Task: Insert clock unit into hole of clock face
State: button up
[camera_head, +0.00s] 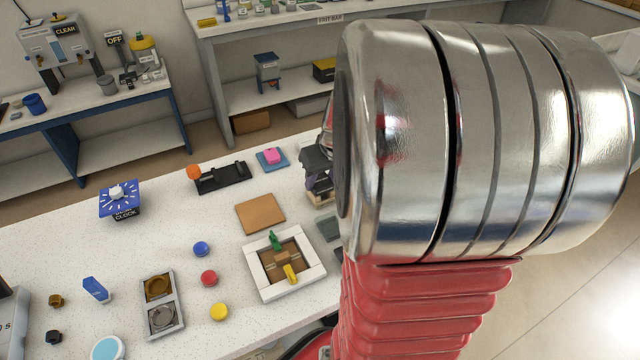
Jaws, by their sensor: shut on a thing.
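The clock face (121,208) is a blue square plate with white marks, lying tilted on a dark stand labelled CLOCK at the left of the speckled table. A small pale piece (117,191) shows at its middle; I cannot tell whether the hole is there. My gripper (314,182) is a dark shape at the centre, mostly hidden behind my large silver and red arm links. It is well right of the clock face, above a tan block. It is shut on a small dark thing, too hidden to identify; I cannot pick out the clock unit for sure.
A black fixture (222,178), a brown square board (260,213) and a white-framed tray (318,270) lie between gripper and clock face or nearby. Coloured discs (208,278) and a two-well holder (178,304) are nearer. Table surface around the clock face is clear.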

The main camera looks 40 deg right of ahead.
aim_at(322, 182)
notch_tip(322, 182, up, 10)
dwell(0.7)
dwell(0.5)
